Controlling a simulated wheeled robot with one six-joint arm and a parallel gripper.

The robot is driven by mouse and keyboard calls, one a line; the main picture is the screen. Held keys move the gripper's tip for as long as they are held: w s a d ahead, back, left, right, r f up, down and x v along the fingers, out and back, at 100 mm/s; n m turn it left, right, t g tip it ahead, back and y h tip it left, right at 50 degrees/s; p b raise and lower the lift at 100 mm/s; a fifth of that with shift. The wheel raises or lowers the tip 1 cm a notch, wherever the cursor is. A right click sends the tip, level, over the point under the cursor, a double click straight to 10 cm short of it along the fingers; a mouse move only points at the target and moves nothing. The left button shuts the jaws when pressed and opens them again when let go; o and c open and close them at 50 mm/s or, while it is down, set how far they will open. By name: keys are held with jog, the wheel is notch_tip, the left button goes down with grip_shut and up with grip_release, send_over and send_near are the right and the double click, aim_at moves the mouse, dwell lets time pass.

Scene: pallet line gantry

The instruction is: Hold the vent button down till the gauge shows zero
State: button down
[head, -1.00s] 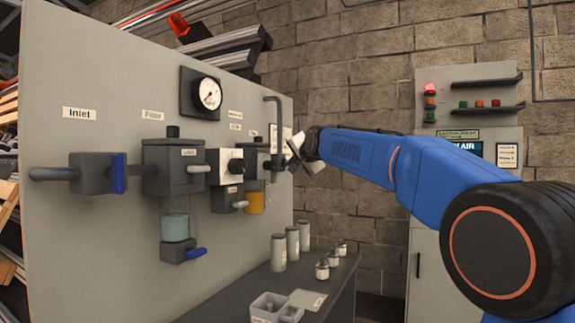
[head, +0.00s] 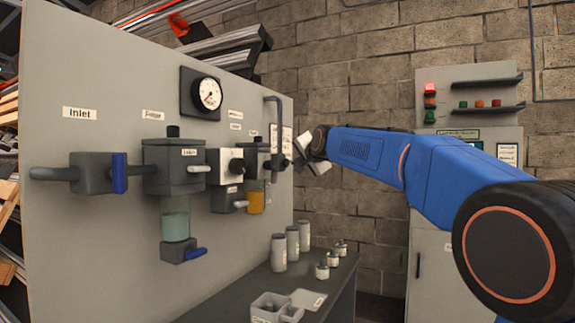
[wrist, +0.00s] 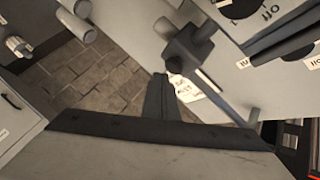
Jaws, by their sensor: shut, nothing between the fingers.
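A round white gauge (head: 209,94) on a dark mount sits high on the grey panel (head: 100,110). Its needle is too small to read surely. I cannot make out which part is the vent button; small labels on the panel are blurred. A dark fitting with a rod (wrist: 188,50) and a white tag (wrist: 186,90) show beyond the fingertips.
On the panel are the inlet valve (head: 90,173) with its blue lever, the filter bowl (head: 175,222) and a white block with a black knob (head: 231,167). Canisters (head: 292,242) and an open box (head: 272,308) stand on the bench below. A grey cabinet stands at right.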

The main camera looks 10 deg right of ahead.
jog(key=shift+s+d, duration=0.75)
jog(key=shift+d, duration=0.3)
jog(key=shift+s+d, duration=0.7)
jog(key=shift+d, duration=0.3)
jog(key=s+d+f+n+g+h, duration=0.1)
jog(key=s+d+f+n+g, duration=0.1)
jog(key=s+f, duration=1.3)
jog(key=s+d+f+n+g, duration=0.2)
jog(key=s+f+n+g, duration=0.2)
jog(key=s+f, duration=1.2)
jog(key=s+d+f+n+g+h, duration=0.1)
jog(key=s+d+f+n+g, duration=0.1)
jog(key=s+f, duration=1.3)
jog(key=s+n+g, duration=0.1)
jog(key=s+g, duration=0.1)
jog(key=s, duration=0.6)
jog(key=shift+s+f+n+h, duration=0.2)
jog(key=shift+s+n+h, duration=0.05)
jog(key=shift+n+h, duration=0.05)
